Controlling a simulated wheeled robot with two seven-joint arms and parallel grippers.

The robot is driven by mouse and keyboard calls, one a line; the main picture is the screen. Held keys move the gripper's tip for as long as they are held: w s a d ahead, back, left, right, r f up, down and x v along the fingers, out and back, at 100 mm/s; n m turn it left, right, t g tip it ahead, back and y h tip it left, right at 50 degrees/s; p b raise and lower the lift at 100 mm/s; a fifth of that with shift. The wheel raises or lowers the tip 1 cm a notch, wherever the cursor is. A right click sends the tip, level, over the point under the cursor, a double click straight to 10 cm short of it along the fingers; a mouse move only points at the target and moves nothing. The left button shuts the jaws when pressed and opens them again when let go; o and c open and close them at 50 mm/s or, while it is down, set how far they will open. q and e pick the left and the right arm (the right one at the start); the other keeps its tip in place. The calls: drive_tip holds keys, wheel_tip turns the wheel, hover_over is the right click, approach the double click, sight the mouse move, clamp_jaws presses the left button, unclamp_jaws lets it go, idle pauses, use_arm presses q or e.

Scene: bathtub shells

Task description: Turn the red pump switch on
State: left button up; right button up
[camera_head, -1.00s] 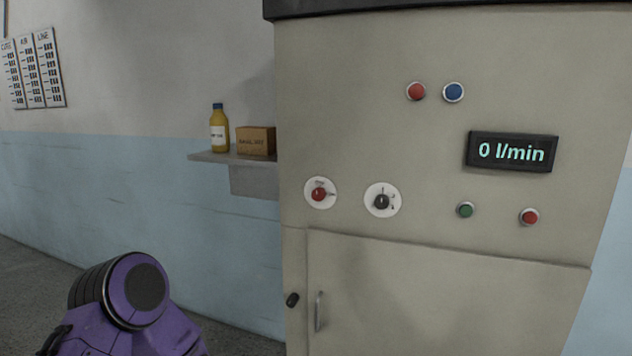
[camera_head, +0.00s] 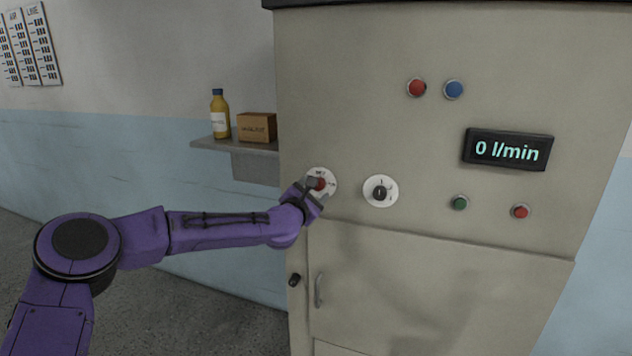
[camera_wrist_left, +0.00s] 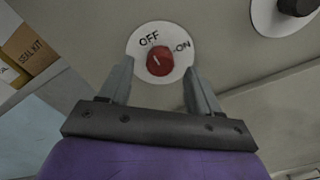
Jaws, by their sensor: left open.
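The red pump switch (camera_head: 320,184) is a round red knob on a white disc on the beige cabinet front. In the left wrist view the red knob (camera_wrist_left: 160,61) has a white mark pointing up-left, towards the word OFF. The word ON is at the disc's right. My left gripper (camera_head: 317,190) is in front of the switch and partly covers it. In the left wrist view my left gripper (camera_wrist_left: 158,80) is open, with one finger on each side of the knob's lower part. Whether the fingers touch it I cannot tell. My right gripper is not in view.
A black knob on a white disc (camera_head: 380,191) is just right of the switch. A display (camera_head: 508,149) reads 0 l/min. Red and blue buttons are above, green and red ones below. A shelf (camera_head: 212,143) with a bottle (camera_head: 220,115) and box (camera_head: 257,127) is left of the cabinet.

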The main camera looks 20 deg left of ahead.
sight(319, 184)
use_arm(q)
drive_tip(key=shift+w, duration=1.25)
drive_tip(key=c, duration=1)
drive_tip(key=shift+c, duration=0.2)
drive_tip(key=shift+f, duration=0.1)
drive_tip(key=m+b, duration=0.1)
drive_tip(key=m, duration=0.1)
drive_tip(key=shift+d+m, duration=0.1)
drive_tip(key=shift+m, duration=0.3)
drive_tip(key=m+b, duration=0.2)
drive_tip(key=m, duration=0.2)
drive_tip(key=shift+f+m, duration=0.1)
drive_tip(key=shift+m, duration=0.2)
drive_tip(key=m, duration=0.5)
drive_tip(key=shift+b, duration=0.4)
drive_tip(key=m, duration=0.5)
drive_tip(key=shift+f, duration=0.15)
drive_tip(key=shift+m, duration=0.4)
